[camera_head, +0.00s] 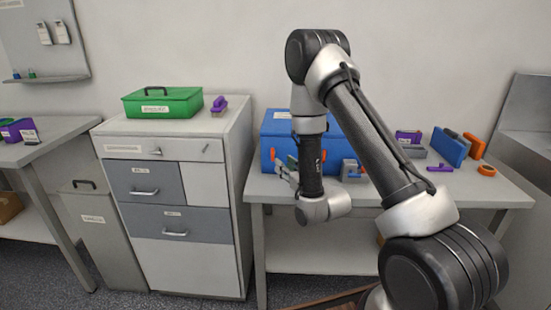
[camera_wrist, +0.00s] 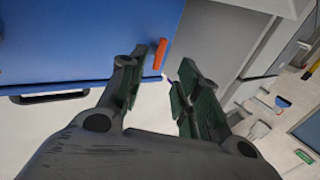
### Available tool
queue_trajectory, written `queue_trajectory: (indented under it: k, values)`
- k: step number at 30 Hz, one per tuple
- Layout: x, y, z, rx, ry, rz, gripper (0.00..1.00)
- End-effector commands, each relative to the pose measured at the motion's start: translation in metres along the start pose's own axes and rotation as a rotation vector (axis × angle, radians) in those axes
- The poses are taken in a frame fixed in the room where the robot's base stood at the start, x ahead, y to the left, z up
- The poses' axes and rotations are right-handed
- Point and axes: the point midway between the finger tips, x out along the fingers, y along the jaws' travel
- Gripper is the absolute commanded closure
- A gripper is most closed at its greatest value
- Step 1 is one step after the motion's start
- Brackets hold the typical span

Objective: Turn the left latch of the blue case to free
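The blue case (camera_head: 270,127) stands on the bench, partly hidden behind my arm in the head view. Its left latch (camera_head: 272,154) is an orange tab near the front's left edge. In the wrist view, which is turned over, the case's blue front (camera_wrist: 80,40) fills the upper left, and the orange latch (camera_wrist: 160,53) stands slanted near its edge. My gripper (camera_wrist: 155,68) is open and empty, its fingertips on either side of the line to the latch. I cannot tell whether they touch it. In the head view my gripper (camera_head: 285,171) is low before the case's left front.
A black handle (camera_wrist: 48,97) shows on the case. The drawer cabinet (camera_head: 180,221) stands left of the bench, with a green case (camera_head: 185,104) on top. Blue and orange items (camera_head: 450,147) lie at the bench's right. The bench front (camera_head: 440,195) is mostly clear.

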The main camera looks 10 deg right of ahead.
Motion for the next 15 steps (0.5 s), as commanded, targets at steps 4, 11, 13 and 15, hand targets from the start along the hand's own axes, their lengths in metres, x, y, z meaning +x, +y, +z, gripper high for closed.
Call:
queue_trajectory:
  k: [4,11,13,15]
  values:
    - [0.020,0.000,-0.001,-0.001,0.006,-0.001,0.67]
    - [0.058,0.000,-0.001,-0.001,0.003,0.000,0.67]
    - [0.066,0.000,-0.001,0.000,0.003,0.000,0.67]
    - [0.071,0.000,-0.001,0.000,0.001,0.000,0.67]
